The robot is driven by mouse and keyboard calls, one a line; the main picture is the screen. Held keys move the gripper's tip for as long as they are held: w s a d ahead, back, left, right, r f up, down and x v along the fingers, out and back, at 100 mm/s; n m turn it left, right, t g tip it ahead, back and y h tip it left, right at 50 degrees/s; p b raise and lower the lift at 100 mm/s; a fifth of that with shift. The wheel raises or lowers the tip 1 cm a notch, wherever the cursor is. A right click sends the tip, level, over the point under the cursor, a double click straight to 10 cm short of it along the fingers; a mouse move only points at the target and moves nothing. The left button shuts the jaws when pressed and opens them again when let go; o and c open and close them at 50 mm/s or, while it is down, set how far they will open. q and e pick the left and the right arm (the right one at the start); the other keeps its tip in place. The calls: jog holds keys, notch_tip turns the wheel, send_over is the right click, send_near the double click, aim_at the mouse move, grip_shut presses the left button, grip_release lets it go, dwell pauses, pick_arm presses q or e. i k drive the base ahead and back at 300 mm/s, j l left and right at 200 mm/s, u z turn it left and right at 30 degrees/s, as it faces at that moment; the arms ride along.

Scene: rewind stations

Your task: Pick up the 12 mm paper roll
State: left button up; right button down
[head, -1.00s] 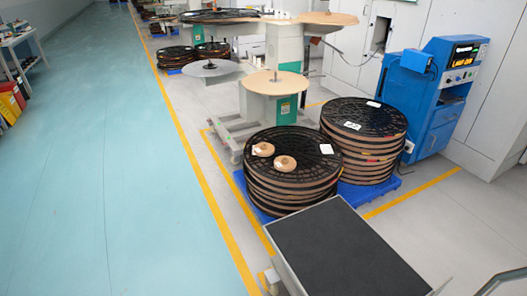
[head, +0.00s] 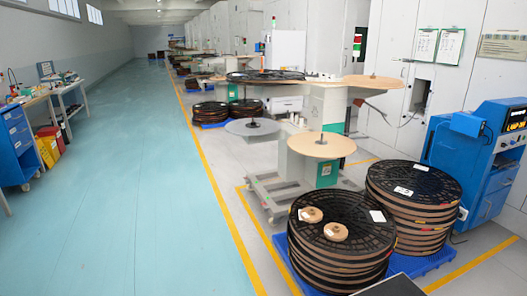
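Two small tan paper rolls lie flat on top of the front stack of black reels. One roll (head: 311,214) is farther back and to the left. The other roll (head: 335,232) is nearer and to the right. They look alike in size, and I cannot read a width on either, so I cannot tell which is the 12 mm one. The front reel stack (head: 340,262) stands on a blue pallet (head: 283,248) at the lower right of the head view. Neither of my grippers is in view.
A second reel stack (head: 412,196) stands right behind the front one, beside a blue machine (head: 483,155). A rewind station with a round tan disc (head: 321,145) stands behind. The teal floor (head: 130,200) on the left is clear. A blue cabinet (head: 17,145) stands far left.

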aim_at(311, 215)
jog(key=i+j+u, duration=0.1)
jog(key=i+j, duration=0.2)
jog(key=i, duration=0.15)
jog(key=i+j, duration=0.3)
jog(key=i, duration=0.2)
jog(key=i+j+u, duration=0.15)
jog(key=i+j, duration=0.15)
jog(key=i, duration=0.15)
jog(key=i+j, duration=0.2)
jog(key=i, duration=0.3)
jog(key=u, duration=0.05)
